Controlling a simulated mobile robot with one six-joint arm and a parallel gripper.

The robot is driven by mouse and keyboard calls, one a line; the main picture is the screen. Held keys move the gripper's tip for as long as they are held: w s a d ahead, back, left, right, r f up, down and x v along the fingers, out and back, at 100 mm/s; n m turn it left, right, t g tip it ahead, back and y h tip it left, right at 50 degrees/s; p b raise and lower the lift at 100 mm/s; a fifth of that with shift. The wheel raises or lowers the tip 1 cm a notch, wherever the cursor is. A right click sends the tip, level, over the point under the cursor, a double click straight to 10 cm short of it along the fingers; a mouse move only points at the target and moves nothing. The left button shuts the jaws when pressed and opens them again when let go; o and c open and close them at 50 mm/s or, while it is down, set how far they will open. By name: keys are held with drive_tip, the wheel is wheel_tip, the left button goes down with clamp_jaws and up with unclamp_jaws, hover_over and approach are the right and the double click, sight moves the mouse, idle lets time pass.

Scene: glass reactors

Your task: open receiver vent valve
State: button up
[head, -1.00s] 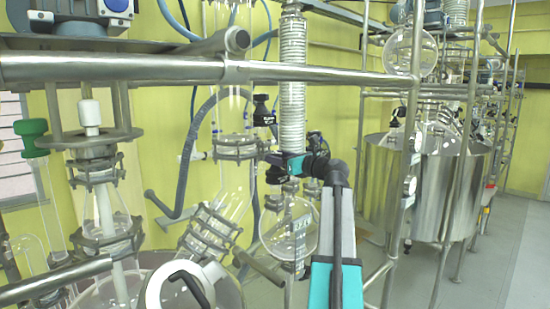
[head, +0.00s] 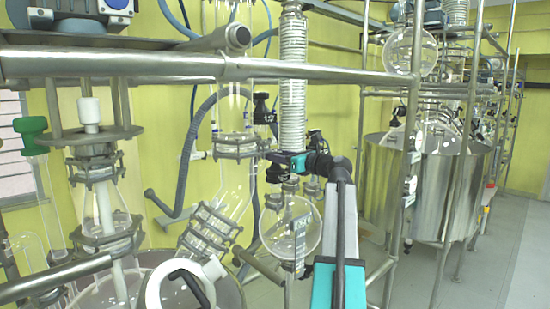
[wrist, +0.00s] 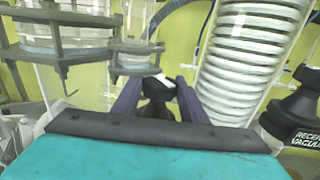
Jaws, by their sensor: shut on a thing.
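In the wrist view, my gripper (wrist: 157,96) has its two dark fingers on either side of a small black valve knob (wrist: 156,88) with a light mark on it. It is shut on this knob, whose own label I cannot read. A second black knob (wrist: 296,112), with lettering that reads as receiver vacuum, stands apart at the right. In the head view, my gripper (head: 272,158) reaches left beside the coiled glass column, and the held knob is too small to make out there.
The coiled condenser (head: 292,70) stands close to my gripper. A round glass flask (head: 290,228) hangs just below. A horizontal steel rail (head: 320,73) crosses above my arm. A steel vessel (head: 430,185) stands behind at right, with open floor (head: 510,240) beside it.

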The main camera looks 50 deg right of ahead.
drive_tip(key=shift+d+r+n+g+y+p, duration=0.15)
drive_tip(key=shift+n+g+y, duration=0.2)
drive_tip(key=shift+n+y, duration=0.95)
drive_tip(key=shift+f+n+g+y+p, duration=0.15)
drive_tip(key=shift+n+g+y, duration=0.4)
drive_tip(key=shift+y, duration=1.25)
drive_tip(key=shift+n+y, duration=0.4)
drive_tip(key=shift+n, duration=0.05)
drive_tip(key=o, duration=0.9)
drive_tip(key=shift+c, duration=0.2)
drive_tip(key=shift+s, duration=0.1)
drive_tip(key=v, duration=0.7)
drive_tip(key=shift+s, duration=0.45)
drive_tip(key=shift+s+f, duration=0.1)
